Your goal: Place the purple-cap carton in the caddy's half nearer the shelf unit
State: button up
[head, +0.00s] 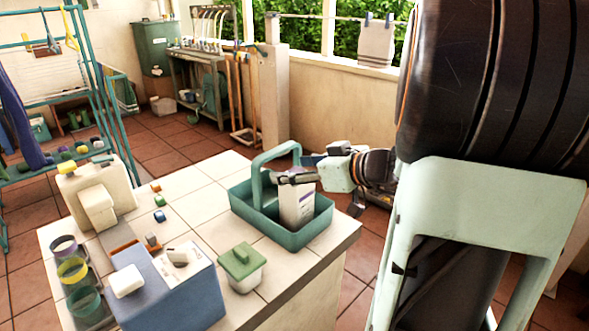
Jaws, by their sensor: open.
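The teal caddy (308,238) with an arched handle (272,158) stands on the tiled counter near its right edge. A white carton with purple print (297,208) stands roughly upright inside the caddy, in the half to the right of the handle in the picture. Its top is covered by my gripper, so I cannot see the cap. My gripper (294,172) reaches in from the right at the carton's top, with its jaws open. I cannot tell whether a finger touches the carton.
A green-lidded pot (241,268), a blue box (170,295) and a cream dispenser (95,200) share the counter. Coloured cups (72,270) stand at its left. A teal rack (100,110) stands left; a shelf unit with hoses (205,75) stands at the back.

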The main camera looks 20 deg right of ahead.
jog(key=shift+r, duration=0.15)
jog(key=shift+r+p, duration=0.15)
jog(key=shift+p, duration=0.25)
jog(key=v, duration=1.2)
jog(key=shift+f, duration=0.2)
